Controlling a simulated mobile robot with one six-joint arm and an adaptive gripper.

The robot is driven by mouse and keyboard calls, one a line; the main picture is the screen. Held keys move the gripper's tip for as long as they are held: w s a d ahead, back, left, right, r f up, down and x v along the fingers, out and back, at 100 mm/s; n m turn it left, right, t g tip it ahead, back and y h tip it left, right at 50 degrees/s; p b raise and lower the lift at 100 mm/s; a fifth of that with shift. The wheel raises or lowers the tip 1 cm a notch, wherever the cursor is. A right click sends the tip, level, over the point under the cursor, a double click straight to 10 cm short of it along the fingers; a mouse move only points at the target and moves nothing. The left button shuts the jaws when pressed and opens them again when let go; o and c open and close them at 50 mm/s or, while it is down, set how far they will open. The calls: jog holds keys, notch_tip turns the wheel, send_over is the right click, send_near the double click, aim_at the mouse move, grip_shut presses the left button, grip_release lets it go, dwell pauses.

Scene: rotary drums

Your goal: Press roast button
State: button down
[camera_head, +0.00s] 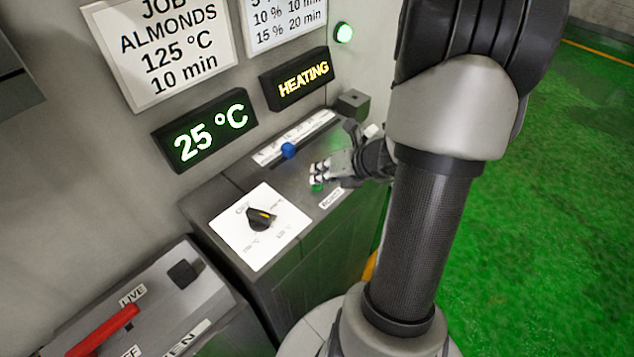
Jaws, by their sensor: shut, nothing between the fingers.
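The green roast button (317,188) is on the top of the control console, behind a small white label (331,198). My gripper (320,173) is shut and empty, with its fingertips right at the button. The fingers partly hide the button, and I cannot tell whether they touch it or press it in. My arm comes in from the right. A display on the wall reads HEATING (303,79) in yellow, and another display reads 25 °C (205,129) in green.
A black rotary knob (261,219) sits on a white dial plate left of my gripper. A slider with a blue knob (288,150) is behind. A red lever (104,331) is at lower left. A green lamp (343,32) glows on the wall. Green floor lies open at right.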

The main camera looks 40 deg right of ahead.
jog(key=shift+r+p, duration=0.95)
notch_tip(320, 180, up, 5)
jog(key=p, duration=0.4)
jog(key=shift+p, duration=0.4)
dwell(0.3)
